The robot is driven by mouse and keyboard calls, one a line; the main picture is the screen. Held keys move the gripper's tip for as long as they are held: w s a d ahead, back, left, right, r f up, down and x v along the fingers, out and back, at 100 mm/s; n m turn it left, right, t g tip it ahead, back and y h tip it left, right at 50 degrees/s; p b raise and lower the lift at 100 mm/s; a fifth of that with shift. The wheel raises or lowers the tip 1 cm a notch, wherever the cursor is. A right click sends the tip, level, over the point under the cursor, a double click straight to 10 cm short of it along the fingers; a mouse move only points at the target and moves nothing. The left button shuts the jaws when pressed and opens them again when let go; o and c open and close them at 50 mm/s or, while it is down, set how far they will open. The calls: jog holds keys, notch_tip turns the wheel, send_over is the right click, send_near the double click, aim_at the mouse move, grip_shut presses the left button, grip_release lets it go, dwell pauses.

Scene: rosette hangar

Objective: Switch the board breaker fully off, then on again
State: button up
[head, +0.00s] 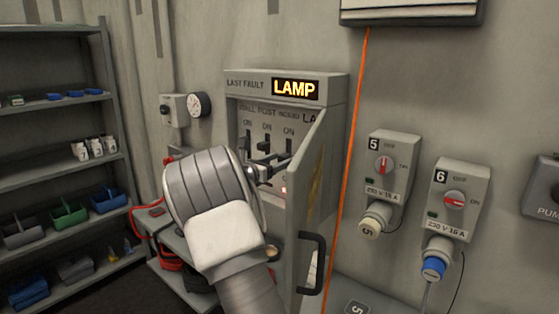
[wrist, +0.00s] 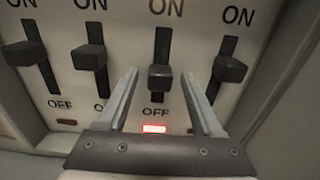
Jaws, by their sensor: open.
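The breaker board (head: 333,90) is a grey wall cabinet with its door (head: 311,190) swung open. Its display (head: 296,89) reads LAMP. In the wrist view several black levers stand in slots marked ON above and OFF below. One breaker lever (wrist: 160,77) sits lower than its neighbours, in the lower half of its slot. A red light (wrist: 154,128) glows beneath it. My gripper (wrist: 158,76) is open, its fingers either side of that lever; contact is unclear. In the head view my gripper (head: 266,168) reaches into the cabinet, and my arm hides its lower part.
Neighbouring levers (wrist: 91,57) and (wrist: 230,69) stand close on both sides. The open door with its black handle (head: 311,263) is right of my arm. Sockets 5 (head: 391,160) and 6 (head: 461,192) are further right. A shelf (head: 60,105) stands at left.

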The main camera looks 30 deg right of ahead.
grip_shut()
dwell(1.4)
